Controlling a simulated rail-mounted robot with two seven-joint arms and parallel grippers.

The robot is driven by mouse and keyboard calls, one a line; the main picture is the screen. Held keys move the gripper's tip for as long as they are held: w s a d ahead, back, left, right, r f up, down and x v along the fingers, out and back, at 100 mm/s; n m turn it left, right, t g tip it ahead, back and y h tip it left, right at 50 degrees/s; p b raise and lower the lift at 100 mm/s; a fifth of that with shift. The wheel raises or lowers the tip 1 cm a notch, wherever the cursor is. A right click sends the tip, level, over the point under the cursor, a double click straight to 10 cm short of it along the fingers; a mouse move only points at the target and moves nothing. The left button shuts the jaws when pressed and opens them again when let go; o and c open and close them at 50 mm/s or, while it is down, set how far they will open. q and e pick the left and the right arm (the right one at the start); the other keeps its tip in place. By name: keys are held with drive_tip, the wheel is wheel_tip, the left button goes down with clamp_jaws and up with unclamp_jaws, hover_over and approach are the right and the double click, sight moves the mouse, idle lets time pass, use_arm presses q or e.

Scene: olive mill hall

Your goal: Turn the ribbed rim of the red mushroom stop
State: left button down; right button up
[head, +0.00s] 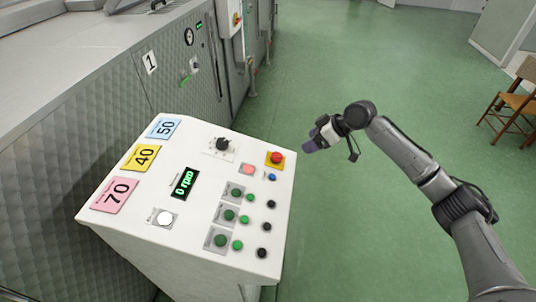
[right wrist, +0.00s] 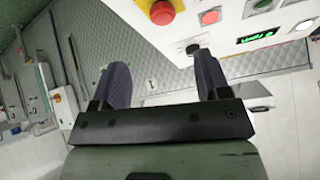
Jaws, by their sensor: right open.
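The red mushroom stop (head: 276,157) sits on a yellow square plate near the upper right corner of the white sloped control panel (head: 150,189). My left gripper is in neither view.
A black rotary knob (head: 222,144), a pink lit button (head: 248,169) and a blue button (head: 272,177) lie near the stop. Several green and black buttons fill the lower right of the panel. A metal machine (head: 110,100) stands behind. Green floor at right is open; a wooden chair (head: 515,102) stands far off.

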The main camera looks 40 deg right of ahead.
sight(279, 155)
drive_tip(key=shift+n, duration=0.5)
drive_tip(key=x, duration=1.2)
drive_tip(key=shift+w+a, duration=0.35)
drive_tip(key=shift+w, duration=0.1)
drive_tip(key=shift+w+a+f, duration=0.15)
drive_tip(key=shift+w+f, duration=0.05)
drive_tip(key=shift+w, duration=0.05)
drive_tip(key=shift+f, duration=0.1)
